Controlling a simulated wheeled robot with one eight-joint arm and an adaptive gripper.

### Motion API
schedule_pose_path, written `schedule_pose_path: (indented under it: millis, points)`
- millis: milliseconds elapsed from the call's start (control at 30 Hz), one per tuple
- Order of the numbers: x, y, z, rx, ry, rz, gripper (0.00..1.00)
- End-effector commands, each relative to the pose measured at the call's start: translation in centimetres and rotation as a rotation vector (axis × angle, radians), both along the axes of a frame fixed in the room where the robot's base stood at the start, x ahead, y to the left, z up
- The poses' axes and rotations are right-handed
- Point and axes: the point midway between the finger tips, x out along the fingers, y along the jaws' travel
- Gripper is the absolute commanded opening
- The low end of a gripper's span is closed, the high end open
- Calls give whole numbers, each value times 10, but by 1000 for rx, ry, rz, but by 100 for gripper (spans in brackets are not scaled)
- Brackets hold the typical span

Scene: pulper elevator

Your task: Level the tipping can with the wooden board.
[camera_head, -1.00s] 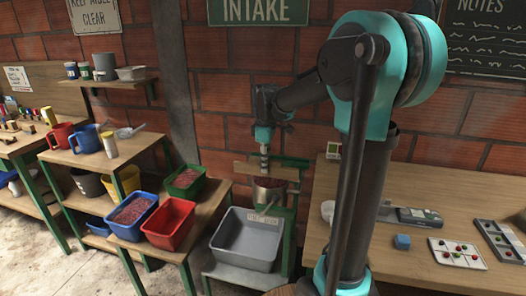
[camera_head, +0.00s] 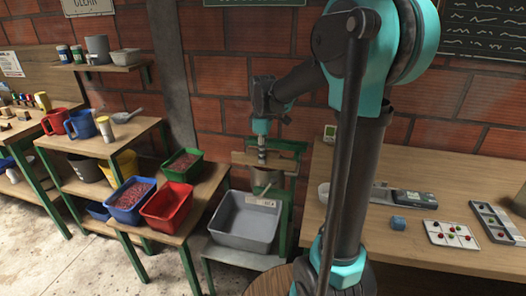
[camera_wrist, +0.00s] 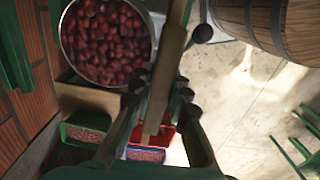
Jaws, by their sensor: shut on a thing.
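My gripper (camera_head: 262,145) is shut on the wooden board (camera_head: 240,158), which lies crosswise above the can in the head view. In the wrist view the board (camera_wrist: 173,50) runs between my fingers (camera_wrist: 160,108). The tipping can (camera_head: 265,178) is a grey metal can in a green stand below the board. The wrist view looks into its open mouth, and the can (camera_wrist: 67,28) holds many red cherries. The board passes beside the can's rim there; I cannot tell if they touch. The can's exact tilt is unclear because the board and gripper partly hide it.
A grey bin (camera_head: 245,241) stands below the can. Green (camera_head: 183,170), red (camera_head: 166,214) and blue (camera_head: 130,212) bins sit on the shelf to the left. A wooden barrel (camera_wrist: 280,22) shows in the wrist view. A table (camera_head: 400,241) with a scale and trays is on the right.

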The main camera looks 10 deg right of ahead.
Motion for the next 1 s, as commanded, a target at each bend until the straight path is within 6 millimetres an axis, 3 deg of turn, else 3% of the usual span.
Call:
schedule_pose_path:
  millis: [467,1000]
  points:
    - [0,0,-30,0,0,0,0]
    - [33,-13,-30,0,0,-1,0]
